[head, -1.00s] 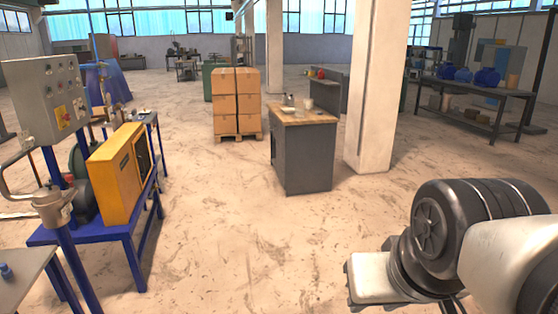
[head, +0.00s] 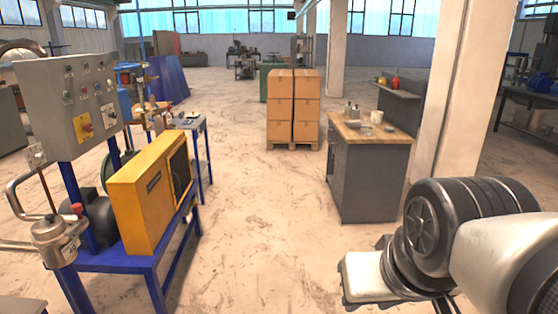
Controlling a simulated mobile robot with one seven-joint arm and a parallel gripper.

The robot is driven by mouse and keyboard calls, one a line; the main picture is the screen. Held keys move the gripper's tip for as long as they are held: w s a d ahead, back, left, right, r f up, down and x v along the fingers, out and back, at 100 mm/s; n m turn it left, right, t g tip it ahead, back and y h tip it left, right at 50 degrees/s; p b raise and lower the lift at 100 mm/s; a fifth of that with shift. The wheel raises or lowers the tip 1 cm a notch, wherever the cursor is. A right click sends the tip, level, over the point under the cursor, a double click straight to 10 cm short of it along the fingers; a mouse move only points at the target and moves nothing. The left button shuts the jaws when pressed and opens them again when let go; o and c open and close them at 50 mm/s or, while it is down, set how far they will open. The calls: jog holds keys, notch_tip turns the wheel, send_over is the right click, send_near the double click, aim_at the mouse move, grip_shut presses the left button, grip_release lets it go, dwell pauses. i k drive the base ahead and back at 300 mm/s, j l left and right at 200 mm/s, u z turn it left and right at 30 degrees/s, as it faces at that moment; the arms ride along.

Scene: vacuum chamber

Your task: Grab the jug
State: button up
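No jug can be made out with certainty. Several small items stand on the wooden top of a grey cabinet (head: 372,180) right of centre, among them a pale cup-like vessel (head: 376,117). They are too small to tell whether one is the jug. My arm (head: 440,235) shows at the lower right, folded close to my body and well short of the cabinet. No gripper fingers show in this view.
A blue-framed bench with a yellow unit (head: 148,195) and a control box (head: 82,105) stands close on the left. Stacked cartons (head: 293,105) on a pallet stand behind. A white pillar (head: 462,100) rises right of the cabinet. The middle floor is clear.

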aim_at(367, 122)
jog(key=i, duration=1.1)
jog(key=i+z, duration=0.1)
jog(key=i, duration=0.95)
jog(key=i+j, duration=0.15)
jog(key=i, duration=0.95)
jog(key=i+z, duration=0.2)
jog(key=z, duration=0.25)
jog(key=i+j+z, duration=0.1)
jog(key=i+z, duration=0.15)
jog(key=z, duration=0.2)
jog(key=i+l+u, duration=0.15)
jog(key=i+l, duration=0.15)
jog(key=i, duration=0.2)
jog(key=i+l+u, duration=0.2)
jog(key=i+l, duration=0.2)
jog(key=i+l+u, duration=0.15)
jog(key=i+l, duration=0.3)
jog(key=i+l+u, duration=0.15)
jog(key=i+l, duration=0.4)
jog(key=i+l+u, duration=0.2)
jog(key=i+l, duration=0.2)
jog(key=l, duration=0.15)
jog(key=i+l+u, duration=0.15)
jog(key=i+l, duration=0.2)
jog(key=l, duration=0.25)
